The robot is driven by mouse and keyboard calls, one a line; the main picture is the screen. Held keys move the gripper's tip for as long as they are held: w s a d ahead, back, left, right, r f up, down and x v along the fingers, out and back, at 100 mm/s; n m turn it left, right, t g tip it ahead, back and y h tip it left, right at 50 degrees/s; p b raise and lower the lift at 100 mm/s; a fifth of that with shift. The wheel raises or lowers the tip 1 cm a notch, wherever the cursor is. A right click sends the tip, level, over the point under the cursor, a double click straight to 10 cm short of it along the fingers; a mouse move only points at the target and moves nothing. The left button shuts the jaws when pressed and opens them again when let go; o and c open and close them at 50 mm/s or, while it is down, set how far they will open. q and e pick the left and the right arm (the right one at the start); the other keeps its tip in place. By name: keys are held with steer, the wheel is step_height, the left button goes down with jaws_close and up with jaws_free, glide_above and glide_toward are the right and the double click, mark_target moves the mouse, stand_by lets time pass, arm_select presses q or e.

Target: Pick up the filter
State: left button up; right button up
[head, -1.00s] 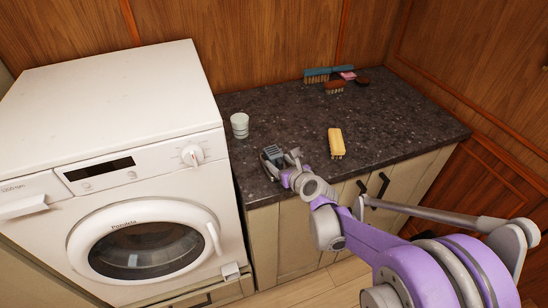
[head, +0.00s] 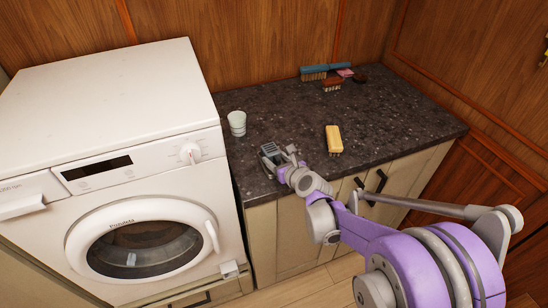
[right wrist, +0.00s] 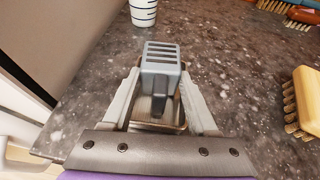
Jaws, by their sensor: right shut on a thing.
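The filter (right wrist: 160,68) is a grey slotted block with a part reaching back between my fingers. In the right wrist view it sits between the two fingers of my right gripper (right wrist: 160,100), which is shut on it. In the head view the filter (head: 269,149) shows small at the tip of my right gripper (head: 277,157), over the front left part of the dark countertop. I cannot tell whether it touches the counter. My left gripper is not in view.
A white cup (head: 237,123) stands behind the filter. A yellow brush (head: 334,139) lies to the right. Several brushes, including a blue one (head: 313,73), lie at the back. The washing machine (head: 150,180) stands left of the counter (head: 390,115). The counter's right part is clear.

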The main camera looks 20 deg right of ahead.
mark_target(277, 156)
step_height(277, 156, up, 10)
steer(key=shift+f+p, duration=0.1)
steer(key=shift+p, duration=0.35)
